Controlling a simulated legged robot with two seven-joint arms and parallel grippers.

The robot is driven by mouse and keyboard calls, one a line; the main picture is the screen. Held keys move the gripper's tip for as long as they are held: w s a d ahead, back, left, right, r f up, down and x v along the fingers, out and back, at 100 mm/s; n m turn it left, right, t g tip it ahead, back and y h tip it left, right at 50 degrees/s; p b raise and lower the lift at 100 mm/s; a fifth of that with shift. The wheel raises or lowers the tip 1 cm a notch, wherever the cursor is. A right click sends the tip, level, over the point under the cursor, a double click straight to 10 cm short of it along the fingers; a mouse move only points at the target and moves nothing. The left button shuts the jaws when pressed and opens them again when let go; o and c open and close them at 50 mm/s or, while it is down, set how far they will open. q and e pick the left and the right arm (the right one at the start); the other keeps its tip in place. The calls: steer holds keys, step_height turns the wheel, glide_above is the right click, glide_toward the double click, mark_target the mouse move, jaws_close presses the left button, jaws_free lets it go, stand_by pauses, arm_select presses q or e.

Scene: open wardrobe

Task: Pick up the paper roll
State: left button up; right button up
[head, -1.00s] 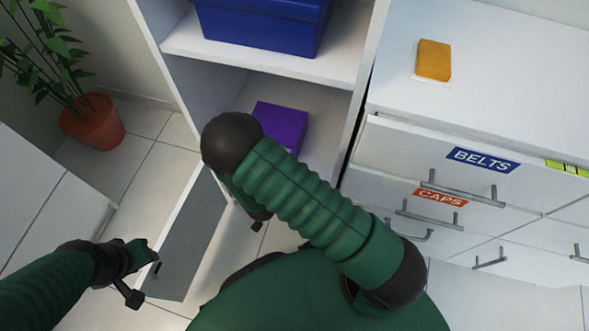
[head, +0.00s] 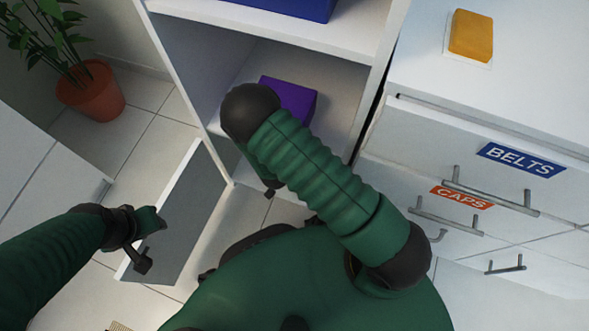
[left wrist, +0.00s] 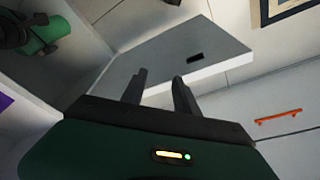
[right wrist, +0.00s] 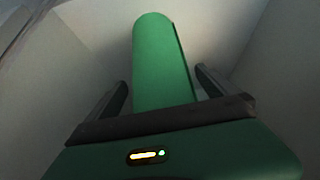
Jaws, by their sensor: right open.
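A green cylinder (right wrist: 163,62), which I take to be the paper roll, shows in the right wrist view, inside a pale-walled space. My right gripper (right wrist: 161,78) is open, with one finger on each side of the cylinder's near part; I cannot tell whether they touch it. My left gripper (head: 155,240) is at the lower left, beside the open wardrobe door. In the left wrist view its two fingers (left wrist: 158,74) are apart with nothing between them.
A purple box (head: 290,98) lies in the lower compartment, under a shelf (head: 275,25) with a blue box (head: 290,6). A drawer cabinet (head: 430,145) stands right; a potted plant (head: 90,92) stands left.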

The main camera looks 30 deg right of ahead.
steer(key=c, duration=1.8)
steer(key=shift+r, duration=0.1)
